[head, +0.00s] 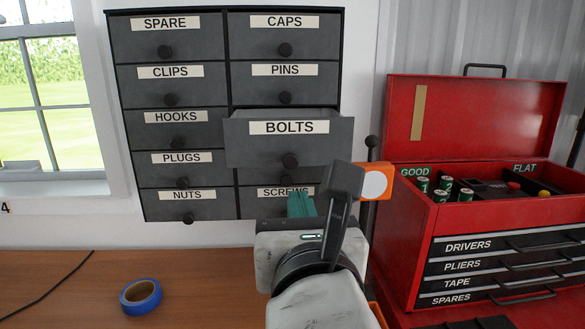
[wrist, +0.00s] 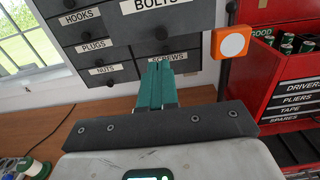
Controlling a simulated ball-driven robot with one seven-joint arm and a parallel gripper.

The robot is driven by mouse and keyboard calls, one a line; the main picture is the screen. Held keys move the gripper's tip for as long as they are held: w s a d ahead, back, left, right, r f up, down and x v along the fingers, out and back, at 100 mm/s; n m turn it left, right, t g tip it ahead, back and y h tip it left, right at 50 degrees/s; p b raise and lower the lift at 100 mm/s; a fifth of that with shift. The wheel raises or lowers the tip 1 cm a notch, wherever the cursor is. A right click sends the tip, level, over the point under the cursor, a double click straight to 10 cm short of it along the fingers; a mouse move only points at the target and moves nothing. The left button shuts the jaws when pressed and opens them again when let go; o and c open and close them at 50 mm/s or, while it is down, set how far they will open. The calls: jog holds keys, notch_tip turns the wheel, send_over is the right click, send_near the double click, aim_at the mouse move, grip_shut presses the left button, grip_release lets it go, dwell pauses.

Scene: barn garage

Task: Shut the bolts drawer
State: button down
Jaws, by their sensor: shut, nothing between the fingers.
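The bolts drawer (head: 288,143) sticks out from the grey drawer cabinet (head: 226,65), in the right column below PINS. Its label reads BOLTS and it has a round dark knob (head: 290,161). In the wrist view the bolts drawer (wrist: 170,20) is at the top, cut off by the frame edge. My gripper (wrist: 160,68) is shut and empty, its teal fingers together, just below and in front of the drawer. In the head view my gripper (head: 301,203) shows partly behind my own wrist, over the SCREWS drawer.
The other labelled drawers look closed. A red toolbox (head: 490,225) with its lid raised stands at the right, holding several green batteries. An orange and white block (head: 376,184) is right of my gripper. Blue tape (head: 140,296) lies on the wooden bench (head: 60,285), left.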

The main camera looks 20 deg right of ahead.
aim_at(290, 162)
jog(key=p+x, duration=0.2)
jog(key=x, duration=1.2)
jog(key=shift+f, duration=0.1)
